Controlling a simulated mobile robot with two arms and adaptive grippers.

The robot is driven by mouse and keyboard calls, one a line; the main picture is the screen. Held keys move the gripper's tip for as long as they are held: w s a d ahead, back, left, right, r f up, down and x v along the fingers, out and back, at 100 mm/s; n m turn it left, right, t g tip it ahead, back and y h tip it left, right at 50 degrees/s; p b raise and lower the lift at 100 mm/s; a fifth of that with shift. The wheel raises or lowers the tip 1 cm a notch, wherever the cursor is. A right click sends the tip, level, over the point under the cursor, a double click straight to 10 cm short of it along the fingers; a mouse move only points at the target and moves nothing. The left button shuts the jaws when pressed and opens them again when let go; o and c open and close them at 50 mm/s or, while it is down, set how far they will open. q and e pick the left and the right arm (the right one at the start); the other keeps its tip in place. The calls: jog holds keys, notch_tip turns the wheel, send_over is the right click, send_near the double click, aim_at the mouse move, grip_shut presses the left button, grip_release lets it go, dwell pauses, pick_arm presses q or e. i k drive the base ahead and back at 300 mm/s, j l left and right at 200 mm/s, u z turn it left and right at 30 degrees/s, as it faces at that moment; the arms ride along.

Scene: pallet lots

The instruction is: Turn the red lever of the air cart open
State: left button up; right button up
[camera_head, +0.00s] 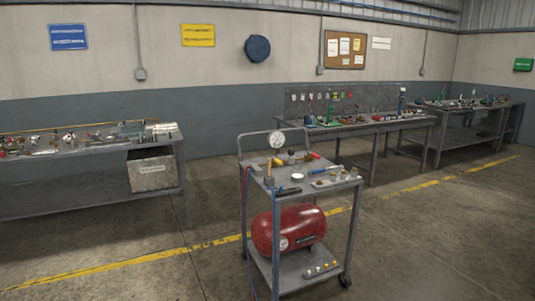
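The air cart (341,186) stands in the middle of the floor, a grey two-shelf cart on casters. A red air tank (299,228) lies on its lower shelf. A round white gauge (276,139) stands at the back of the top shelf. A small red piece (314,156), perhaps the red lever, shows near the back of the top shelf; it is too small to tell its position. Neither of my grippers is in view.
A workbench (85,146) with tools and a grey bin (152,170) is at the left. More loaded benches stand along the back wall and at the right. Red and blue hoses (246,220) hang at the cart's left side. The floor in front is clear.

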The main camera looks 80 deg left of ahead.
aim_at(317, 156)
jog(key=u, duration=2.45)
jog(key=i+l+u, duration=0.1)
jog(key=i, duration=0.45)
jog(key=i+l+u, duration=0.15)
jog(key=i, duration=0.35)
jog(key=i+l+u, duration=0.1)
jog(key=i+l, duration=0.25)
jog(key=i, duration=0.15)
